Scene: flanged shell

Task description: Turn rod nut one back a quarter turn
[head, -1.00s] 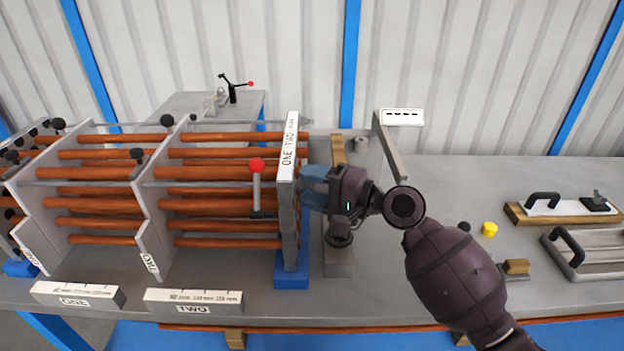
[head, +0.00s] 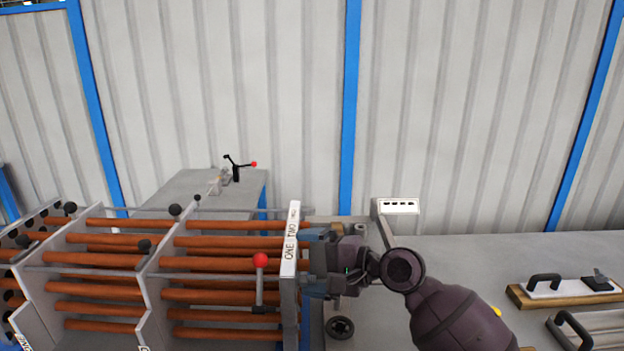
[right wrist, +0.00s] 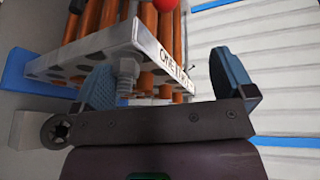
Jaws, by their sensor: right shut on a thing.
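The flanged shell's end plate (head: 290,262), with the label "ONE TWO" on its top edge, carries several orange tubes (head: 225,262). My right gripper (head: 315,263) is at the plate's right side, its two blue fingers spread one behind the other in the head view. In the right wrist view a grey hex nut on a threaded rod end (right wrist: 127,73) stands out from the plate, close beside the left blue finger. The fingers of this gripper (right wrist: 168,85) are well apart there. The held nut's contact faces are not clearly visible. My left gripper is out of view.
A red-knobbed lever (head: 260,270) stands just left of the plate. A dark ring (head: 340,327) sits below my gripper. A white slotted box (head: 399,206) stands behind on a post. Handled tools (head: 560,288) lie at the right; the bench between is mostly clear.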

